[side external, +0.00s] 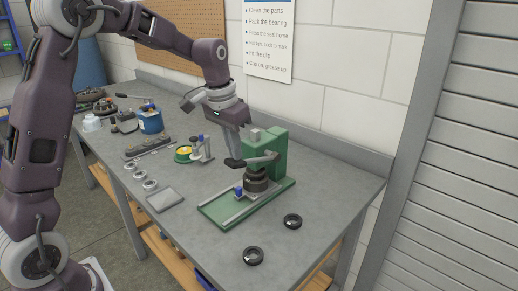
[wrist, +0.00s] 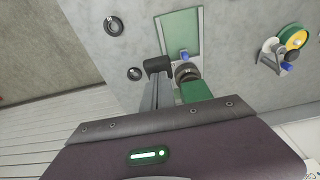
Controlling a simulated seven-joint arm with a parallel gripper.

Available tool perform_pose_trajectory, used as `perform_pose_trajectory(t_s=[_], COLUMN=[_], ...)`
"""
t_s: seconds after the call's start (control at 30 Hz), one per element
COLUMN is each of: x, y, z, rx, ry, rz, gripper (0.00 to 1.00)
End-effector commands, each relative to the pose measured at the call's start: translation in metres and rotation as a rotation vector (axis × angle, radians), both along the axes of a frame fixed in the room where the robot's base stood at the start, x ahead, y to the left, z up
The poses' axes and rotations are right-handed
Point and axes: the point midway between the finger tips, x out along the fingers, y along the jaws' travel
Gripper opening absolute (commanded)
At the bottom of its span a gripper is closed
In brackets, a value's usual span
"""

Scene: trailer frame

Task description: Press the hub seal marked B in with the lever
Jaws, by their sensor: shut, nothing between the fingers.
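The green press (side external: 265,152) stands on the bench on a green base plate, and its base also shows in the wrist view (wrist: 181,32). Its lever ends in a black grip (side external: 234,163), seen in the wrist view (wrist: 158,65). My gripper (side external: 233,154) is shut and empty, fingers pointing down at the grip; I cannot tell if they touch it. A dark round hub (side external: 256,184) sits under the press, partly hidden in the wrist view (wrist: 187,72). Two black rings (side external: 253,256) (side external: 292,221) lie on the bench; no letter B is readable on anything.
A blue block (side external: 239,190) is on the press base. A small stand with a yellow-green reel (side external: 184,153), a grey plate (side external: 165,199), several metal rings and a blue tub (side external: 150,121) lie to the left. The wall stands close behind the press. The bench's front right is mostly clear.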

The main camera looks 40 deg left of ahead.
Motion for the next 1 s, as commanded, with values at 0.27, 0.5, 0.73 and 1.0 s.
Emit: perform_pose_trajectory(t_s=[0.27, 0.5, 0.73, 1.0], x=[-0.003, -0.007, -0.007, -0.008], y=[0.000, 0.000, 0.000, 0.000], z=[-0.009, -0.022, -0.023, -0.031], rx=[0.000, 0.000, 0.000, 0.000], ry=[0.003, 0.001, 0.001, 0.003], rz=[0.000, 0.000, 0.000, 0.000], gripper=[0.00, 0.00, 0.00, 0.00])
